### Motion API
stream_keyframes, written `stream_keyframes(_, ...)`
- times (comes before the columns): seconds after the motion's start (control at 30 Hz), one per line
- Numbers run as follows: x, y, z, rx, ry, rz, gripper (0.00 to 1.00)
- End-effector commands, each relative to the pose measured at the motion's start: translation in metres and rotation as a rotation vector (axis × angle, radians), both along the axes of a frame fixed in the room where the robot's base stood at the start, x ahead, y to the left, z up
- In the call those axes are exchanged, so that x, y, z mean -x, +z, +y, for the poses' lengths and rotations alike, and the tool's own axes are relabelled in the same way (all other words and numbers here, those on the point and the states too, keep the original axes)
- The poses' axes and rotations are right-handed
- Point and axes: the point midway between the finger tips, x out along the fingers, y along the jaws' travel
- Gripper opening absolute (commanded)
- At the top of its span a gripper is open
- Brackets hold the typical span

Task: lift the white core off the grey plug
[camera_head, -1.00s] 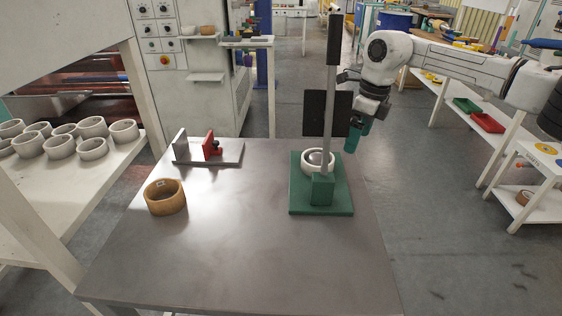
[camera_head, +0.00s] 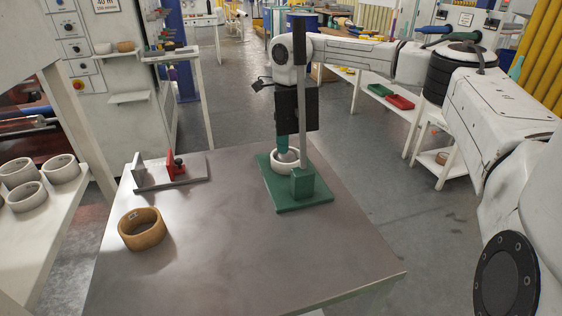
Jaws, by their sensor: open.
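The white core (camera_head: 276,166) is a short ring sitting around the grey plug (camera_head: 288,155) on the green stand base (camera_head: 283,205). The stand's post and dark plate partly hide the core and plug. My gripper (camera_head: 283,146) has teal fingers and points down just above the core and plug, behind the post. Its fingers overlap the plug in the picture. Whether they touch the core cannot be told. It is open.
A tan ring (camera_head: 141,238) lies at the left of the grey table (camera_head: 230,265). A grey fixture with a red clamp (camera_head: 174,166) stands at the back left. A rack (camera_head: 75,190) at the far left holds several white rings. The table's front is clear.

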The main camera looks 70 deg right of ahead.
Motion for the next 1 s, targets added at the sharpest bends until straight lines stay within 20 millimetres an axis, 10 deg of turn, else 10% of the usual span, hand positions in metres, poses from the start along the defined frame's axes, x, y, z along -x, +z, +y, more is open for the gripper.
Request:
stream_keyframes(0.8,-0.004,-0.067,0.002,0.000,0.001,-0.001,1.00)
stream_keyframes(1.0,-0.004,-0.067,0.002,-0.001,0.001,0.000,0.82)
